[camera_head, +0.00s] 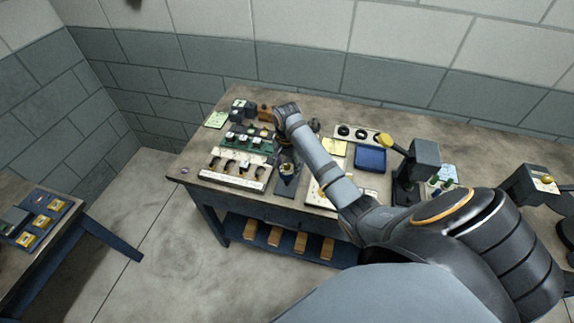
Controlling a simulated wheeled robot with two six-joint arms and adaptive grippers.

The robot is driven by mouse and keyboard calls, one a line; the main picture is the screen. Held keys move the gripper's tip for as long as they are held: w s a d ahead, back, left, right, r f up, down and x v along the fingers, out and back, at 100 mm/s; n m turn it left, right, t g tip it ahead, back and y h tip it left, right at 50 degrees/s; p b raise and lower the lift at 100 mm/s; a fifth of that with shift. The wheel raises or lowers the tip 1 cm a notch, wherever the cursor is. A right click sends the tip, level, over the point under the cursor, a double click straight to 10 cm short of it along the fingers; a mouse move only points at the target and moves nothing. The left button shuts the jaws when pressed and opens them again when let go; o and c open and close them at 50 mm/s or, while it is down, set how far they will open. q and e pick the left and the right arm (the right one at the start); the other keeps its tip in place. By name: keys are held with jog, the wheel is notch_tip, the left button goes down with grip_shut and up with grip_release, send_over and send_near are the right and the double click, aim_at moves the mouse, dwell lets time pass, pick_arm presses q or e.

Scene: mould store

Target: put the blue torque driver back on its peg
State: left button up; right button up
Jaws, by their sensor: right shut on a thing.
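My right arm reaches over the workbench (262,206), and its gripper (289,172) points down near the front edge, right of a cream rack. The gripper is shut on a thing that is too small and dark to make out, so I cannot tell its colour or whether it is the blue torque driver. The cream rack (235,181) holds several dark pieces with yellowish parts. I cannot pick out the driver's peg. My left gripper is not in view.
A green board (262,146) lies behind the cream rack. Wooden blocks (301,242) lie on the shelf below. A second table (14,269) stands at left.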

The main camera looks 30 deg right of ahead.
jog(key=shift+f, duration=0.9)
dwell(0.4)
jog(key=o, duration=1.4)
jog(key=shift+c, duration=0.2)
jog(key=o, duration=0.4)
jog(key=shift+r, duration=0.1)
